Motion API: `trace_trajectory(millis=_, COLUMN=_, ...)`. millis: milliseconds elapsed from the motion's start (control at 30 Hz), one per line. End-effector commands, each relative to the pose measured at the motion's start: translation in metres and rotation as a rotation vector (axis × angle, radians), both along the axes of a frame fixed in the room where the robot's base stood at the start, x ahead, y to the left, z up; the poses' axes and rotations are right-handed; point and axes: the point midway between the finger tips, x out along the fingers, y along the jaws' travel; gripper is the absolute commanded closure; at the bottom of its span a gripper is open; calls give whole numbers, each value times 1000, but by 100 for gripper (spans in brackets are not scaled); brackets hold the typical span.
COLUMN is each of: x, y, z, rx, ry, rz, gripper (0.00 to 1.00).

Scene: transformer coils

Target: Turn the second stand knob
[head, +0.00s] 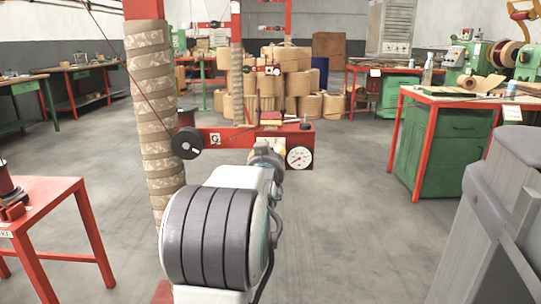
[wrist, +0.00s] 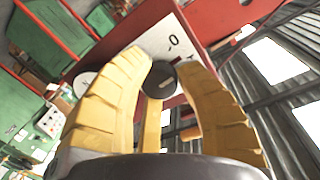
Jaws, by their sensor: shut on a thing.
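In the wrist view, a small dark round knob (wrist: 160,80) sits in front of a white plate (wrist: 168,40) with a "0" mark on a red stand (wrist: 225,18). My gripper (wrist: 163,70) has its yellow ridged fingers closed around the knob. In the head view, my arm reaches forward to the red stand (head: 308,134), and my gripper (head: 266,150) is at its front, left of a round white dial gauge (head: 299,157). The knob is hidden there behind my arm and gripper. I cannot tell from a label whether this is the second knob.
A black wheel (head: 187,143) is to the left, near a wrapped column (head: 155,100) and a cable. A red table (head: 40,205) stands at left. A green cabinet (head: 440,145) under a red-edged bench stands at right. Paper rolls (head: 285,80) are stacked behind. The floor between is clear.

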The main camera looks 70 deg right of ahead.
Motion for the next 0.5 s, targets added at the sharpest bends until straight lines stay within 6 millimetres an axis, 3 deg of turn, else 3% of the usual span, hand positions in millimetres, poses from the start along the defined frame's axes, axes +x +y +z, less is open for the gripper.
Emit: trace_trajectory(millis=500, x=1, y=0, z=2, rx=5, ry=-36, rz=-1, gripper=100)
